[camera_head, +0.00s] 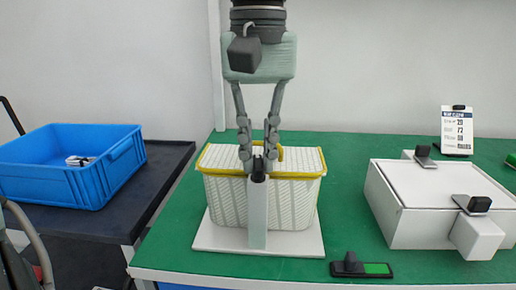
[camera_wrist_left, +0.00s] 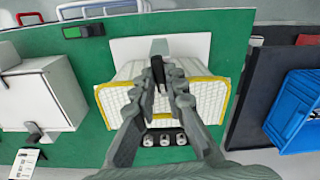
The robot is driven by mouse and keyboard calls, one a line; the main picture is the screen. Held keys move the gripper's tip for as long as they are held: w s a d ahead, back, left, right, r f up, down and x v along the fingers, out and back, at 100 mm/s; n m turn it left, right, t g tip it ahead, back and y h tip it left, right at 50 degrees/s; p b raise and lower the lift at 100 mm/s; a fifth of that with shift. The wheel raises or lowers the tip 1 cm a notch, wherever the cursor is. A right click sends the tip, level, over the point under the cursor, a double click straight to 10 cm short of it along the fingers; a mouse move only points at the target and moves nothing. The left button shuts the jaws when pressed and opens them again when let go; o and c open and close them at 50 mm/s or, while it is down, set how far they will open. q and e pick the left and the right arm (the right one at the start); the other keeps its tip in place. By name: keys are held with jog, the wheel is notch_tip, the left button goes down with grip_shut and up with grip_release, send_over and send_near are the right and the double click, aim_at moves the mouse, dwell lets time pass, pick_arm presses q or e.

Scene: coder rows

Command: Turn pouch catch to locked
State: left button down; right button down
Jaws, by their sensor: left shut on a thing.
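A white woven pouch (camera_head: 290,200) with a yellow rim stands on a white base plate (camera_head: 215,235) on the green table. A white upright post (camera_head: 257,220) stands at its front, with a black catch knob (camera_head: 257,173) at the top. My left gripper (camera_head: 258,160) reaches down from above, with its fingertips shut on the black knob. In the left wrist view the gripper (camera_wrist_left: 168,88) covers part of the pouch lid (camera_wrist_left: 205,95), and the black knob (camera_wrist_left: 159,74) shows between the fingers. My right gripper is not in view.
A black slide piece with a green label (camera_head: 362,268) lies at the table's front edge. A white box (camera_head: 440,190) with black-tipped latches stands at the right, with a printed card (camera_head: 457,130) behind it. A blue crate (camera_head: 70,170) sits on a dark table at the left.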

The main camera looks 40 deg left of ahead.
aim_at(258, 161)
pick_arm(q)
jog(key=shift+m, duration=0.8)
jog(key=c, duration=1.6)
grip_release()
jog(key=shift+o, duration=0.2)
notch_tip(258, 161, up, 12)
